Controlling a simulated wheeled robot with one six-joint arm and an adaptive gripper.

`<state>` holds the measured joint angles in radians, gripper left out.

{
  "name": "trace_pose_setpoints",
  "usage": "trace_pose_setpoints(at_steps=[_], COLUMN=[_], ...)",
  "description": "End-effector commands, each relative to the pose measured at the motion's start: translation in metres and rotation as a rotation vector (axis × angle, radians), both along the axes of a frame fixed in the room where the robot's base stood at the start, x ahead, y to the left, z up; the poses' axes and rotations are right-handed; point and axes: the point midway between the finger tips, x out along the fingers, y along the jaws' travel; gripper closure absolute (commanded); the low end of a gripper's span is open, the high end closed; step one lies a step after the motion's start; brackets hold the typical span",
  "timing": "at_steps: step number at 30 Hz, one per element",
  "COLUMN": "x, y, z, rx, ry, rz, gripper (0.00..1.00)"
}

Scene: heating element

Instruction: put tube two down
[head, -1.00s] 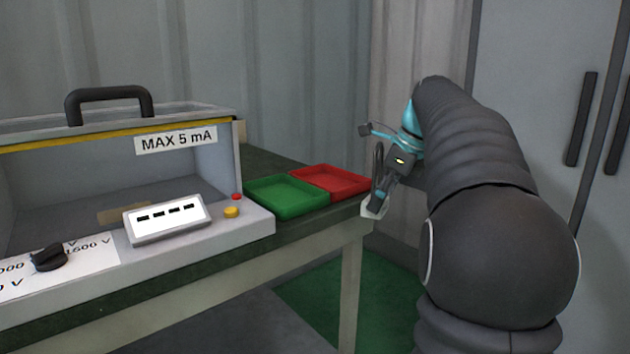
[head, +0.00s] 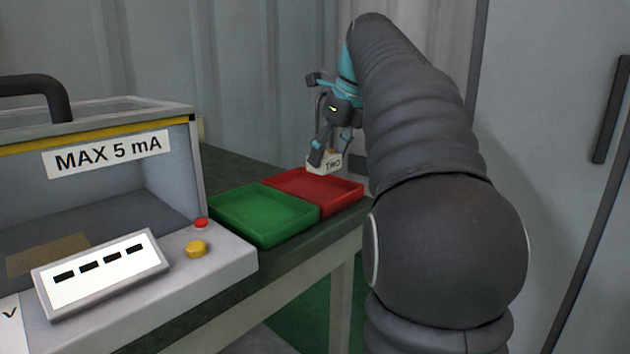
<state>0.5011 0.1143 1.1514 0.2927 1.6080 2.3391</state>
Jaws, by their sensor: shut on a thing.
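The gripper's fingers hide the tube's upper part.
The test box (head: 95,170) marked "MAX 5 mA" stands at the left, with a red button (head: 201,223), a yellow button (head: 196,249) and a display panel (head: 102,270). The table's front edge (head: 290,275) runs below the trays. Grey cabinet doors (head: 550,110) stand at the right.

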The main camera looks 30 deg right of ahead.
Motion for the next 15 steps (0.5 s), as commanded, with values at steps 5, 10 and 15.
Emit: trace_pose_setpoints(at_steps=[5, 10, 15], x=[0.029, 0.040, 0.040], y=[0.004, 0.005, 0.005], z=[-0.018, -0.025, -0.046], rx=[-0.001, -0.001, 0.000], ry=[0.000, -0.001, 0.000], rz=[0.000, -0.002, -0.004], gripper=[0.78, 0.78, 0.78])
